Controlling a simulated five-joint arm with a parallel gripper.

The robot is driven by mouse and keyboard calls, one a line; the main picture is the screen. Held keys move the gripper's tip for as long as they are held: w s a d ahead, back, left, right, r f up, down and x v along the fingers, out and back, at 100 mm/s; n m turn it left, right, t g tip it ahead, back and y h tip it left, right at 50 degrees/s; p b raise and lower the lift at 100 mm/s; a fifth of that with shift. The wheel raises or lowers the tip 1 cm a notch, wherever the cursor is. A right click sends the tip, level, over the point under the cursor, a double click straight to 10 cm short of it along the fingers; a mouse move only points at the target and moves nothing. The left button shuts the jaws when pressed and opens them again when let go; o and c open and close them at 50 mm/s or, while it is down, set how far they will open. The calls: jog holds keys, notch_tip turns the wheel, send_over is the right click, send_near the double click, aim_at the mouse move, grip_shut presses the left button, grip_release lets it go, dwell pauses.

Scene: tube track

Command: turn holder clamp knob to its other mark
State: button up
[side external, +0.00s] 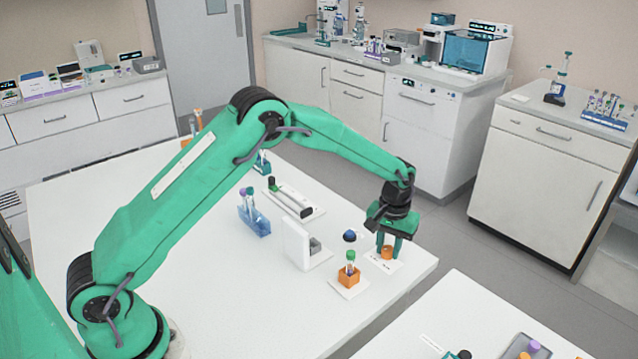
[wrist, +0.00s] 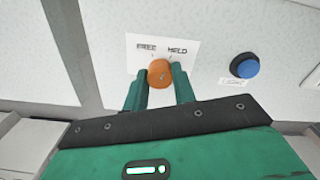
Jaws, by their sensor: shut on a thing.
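The orange clamp knob (wrist: 159,74) sits on a white label plate (wrist: 190,48) marked FREE on the left and HELD on the right. A small mark on the knob is too small to read for direction. My gripper (wrist: 160,88) is shut on the knob, with a green finger on each side. In the side view my gripper (side external: 389,246) points down over the orange knob (side external: 387,252) near the table's right corner. An orange holder (side external: 348,276) with a tube upright in it (side external: 350,258) stands to the left of the knob, on a white base.
A blue button (wrist: 244,66) lies right of the knob in the wrist view; it also shows in the side view (side external: 349,236). A white upright block (side external: 296,244), a blue tube rack (side external: 254,220) and a tray (side external: 293,200) stand further left. The front table area is clear.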

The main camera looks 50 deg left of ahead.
aim_at(388, 248)
jog(key=shift+r+m, duration=0.1)
jog(key=shift+m, duration=1.3)
jog(key=o, duration=1)
notch_tip(388, 248, up, 7)
jog(key=shift+f, duration=0.1)
jog(key=shift+r, duration=0.5)
jog(key=shift+r, duration=0.1)
